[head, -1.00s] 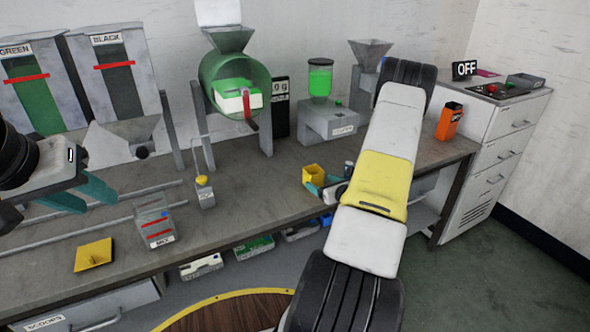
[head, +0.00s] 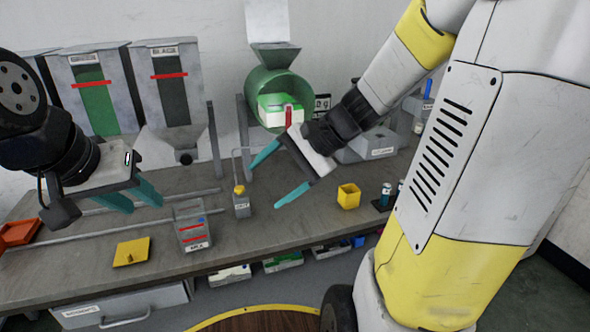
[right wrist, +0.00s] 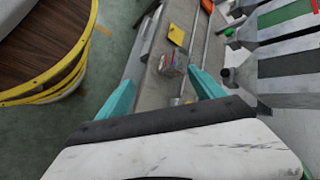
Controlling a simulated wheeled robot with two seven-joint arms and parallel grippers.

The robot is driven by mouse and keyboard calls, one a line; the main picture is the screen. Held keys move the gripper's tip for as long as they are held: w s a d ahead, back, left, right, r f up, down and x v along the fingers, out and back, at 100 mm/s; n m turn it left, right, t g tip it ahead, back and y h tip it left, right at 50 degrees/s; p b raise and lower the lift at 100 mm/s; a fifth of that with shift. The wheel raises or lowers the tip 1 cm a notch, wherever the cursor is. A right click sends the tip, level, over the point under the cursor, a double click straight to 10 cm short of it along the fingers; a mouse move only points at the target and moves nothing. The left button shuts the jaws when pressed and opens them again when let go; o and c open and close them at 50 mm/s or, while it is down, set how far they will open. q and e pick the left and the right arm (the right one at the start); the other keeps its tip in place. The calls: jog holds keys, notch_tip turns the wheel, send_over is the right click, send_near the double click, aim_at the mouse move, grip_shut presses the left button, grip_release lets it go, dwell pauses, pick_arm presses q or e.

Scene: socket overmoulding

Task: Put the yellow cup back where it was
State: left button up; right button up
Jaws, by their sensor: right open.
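The yellow cup (head: 348,196) stands upright on the grey bench, right of my right gripper and apart from it. My right gripper (head: 267,180) is open and empty above the bench, its teal fingers spread, with the small yellow-topped device (head: 240,200) just left of them. In the right wrist view my right gripper (right wrist: 162,92) shows open, with nothing between its fingers. My left gripper (head: 145,198) hangs over the left part of the bench; its teal fingers lie close together in view and their gap is unclear. The yellow cup is not seen in the right wrist view.
A clear MIX container (head: 192,226) and a flat yellow plate (head: 132,252) stand on the bench's left half. A green drum (head: 281,92) is behind my right gripper. Small dark bottles (head: 386,194) stand right of the cup. An orange tray (head: 18,233) lies far left.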

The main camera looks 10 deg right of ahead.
jog(key=s+d+r+n+t+h, duration=0.3)
jog(key=s+d+r+n+h, duration=0.2)
jog(key=s+n, duration=0.3)
jog(key=shift+s+r+n+h, duration=0.2)
jog(key=shift+s+n+h, duration=0.2)
jog(key=shift+n+h, duration=0.3)
dwell(0.4)
